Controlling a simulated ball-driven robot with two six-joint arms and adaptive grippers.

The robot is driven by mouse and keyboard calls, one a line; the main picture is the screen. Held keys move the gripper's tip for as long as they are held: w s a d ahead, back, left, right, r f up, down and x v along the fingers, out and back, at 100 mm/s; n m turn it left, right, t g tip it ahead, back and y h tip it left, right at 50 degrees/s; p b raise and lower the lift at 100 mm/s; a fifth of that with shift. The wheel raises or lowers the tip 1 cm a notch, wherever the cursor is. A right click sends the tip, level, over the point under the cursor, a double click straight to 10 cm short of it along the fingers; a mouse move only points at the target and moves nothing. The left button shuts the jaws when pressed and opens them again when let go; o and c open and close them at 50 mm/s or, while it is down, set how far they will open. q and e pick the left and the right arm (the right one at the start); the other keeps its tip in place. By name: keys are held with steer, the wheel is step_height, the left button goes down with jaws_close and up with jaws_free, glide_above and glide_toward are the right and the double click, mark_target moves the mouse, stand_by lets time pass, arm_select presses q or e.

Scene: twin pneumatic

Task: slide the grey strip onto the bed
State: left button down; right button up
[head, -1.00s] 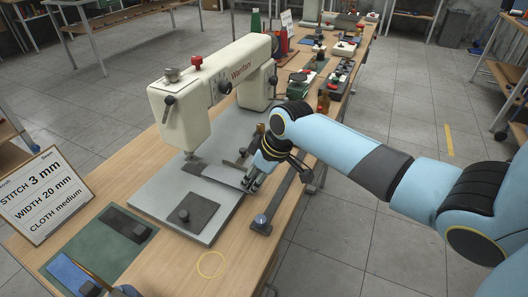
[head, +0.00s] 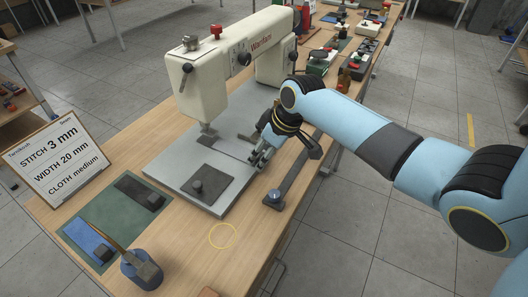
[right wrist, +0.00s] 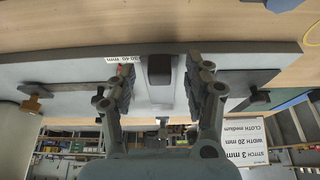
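The white sewing machine (head: 240,52) stands on its light grey bed (head: 172,178). What appears to be the grey strip (head: 229,148) lies flat on the bed, from near the presser foot (head: 207,131) toward my right gripper. Its exact ends are hard to make out. My right gripper (head: 262,157) is low at the bed's right edge, by the strip's near end. In the right wrist view, the fingers of the gripper (right wrist: 156,88) stand apart, with a dark block (right wrist: 159,69) seen between them. I see no grip on the strip. My left gripper is out of view.
A dark plate with a knob (head: 198,187) lies on the bed's front. A dark rail (head: 297,177) runs along the bed's right. A green mat (head: 118,226) and a blue stand (head: 141,270) are at front left. The table is clear around the yellow ring (head: 223,236).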

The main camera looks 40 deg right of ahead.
steer(key=v, duration=1.2)
